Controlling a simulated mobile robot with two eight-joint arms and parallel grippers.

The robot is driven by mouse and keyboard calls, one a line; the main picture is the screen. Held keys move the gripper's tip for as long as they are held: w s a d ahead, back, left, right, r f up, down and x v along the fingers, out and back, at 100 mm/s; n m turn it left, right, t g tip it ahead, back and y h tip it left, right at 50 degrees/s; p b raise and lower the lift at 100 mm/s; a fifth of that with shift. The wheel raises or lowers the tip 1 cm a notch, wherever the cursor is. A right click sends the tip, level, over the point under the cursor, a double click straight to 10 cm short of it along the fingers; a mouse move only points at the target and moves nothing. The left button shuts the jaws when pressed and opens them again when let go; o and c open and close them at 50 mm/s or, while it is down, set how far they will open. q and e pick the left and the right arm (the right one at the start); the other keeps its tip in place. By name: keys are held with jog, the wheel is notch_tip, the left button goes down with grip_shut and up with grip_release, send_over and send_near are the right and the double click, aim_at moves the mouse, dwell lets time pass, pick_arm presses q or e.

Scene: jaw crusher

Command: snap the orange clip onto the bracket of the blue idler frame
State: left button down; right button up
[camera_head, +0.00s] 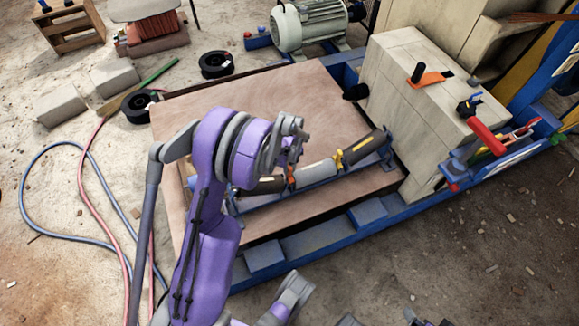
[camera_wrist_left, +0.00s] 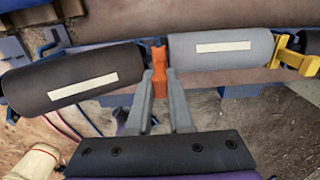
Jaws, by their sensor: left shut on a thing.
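The blue idler frame (camera_head: 313,182) lies on the wooden board and carries dark and grey rollers. A dark roller (camera_wrist_left: 75,79) and a grey roller (camera_wrist_left: 220,50) fill most of the left wrist view. My left gripper (camera_wrist_left: 160,78) is shut on the orange clip (camera_wrist_left: 159,56), at the gap between these two rollers. The clip also shows in the head view (camera_head: 291,176), just below the left wrist. The bracket behind the clip is mostly hidden, so I cannot tell whether the clip is seated on it.
A yellow clip (camera_head: 339,161) sits between the grey roller and the far dark roller. The wooden board (camera_head: 280,95) is bare behind the frame. A beige block housing (camera_head: 420,95) with a red-handled tool (camera_head: 486,137) stands to the right.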

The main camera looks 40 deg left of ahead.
pick_arm(q)
jog(key=shift+f+b, duration=0.55)
jog(key=shift+f, duration=0.4)
jog(key=shift+r, duration=0.15)
jog(key=shift+r+p, duration=0.7)
jog(key=shift+r, duration=0.25)
jog(key=shift+f+b, duration=0.75)
jog(key=shift+f, duration=0.4)
dwell(0.5)
jog(key=c, duration=0.7)
grip_release()
jog(key=shift+r, duration=0.1)
jog(key=shift+c, duration=0.2)
notch_tip(320, 180, up, 11)
jog(key=p, duration=0.3)
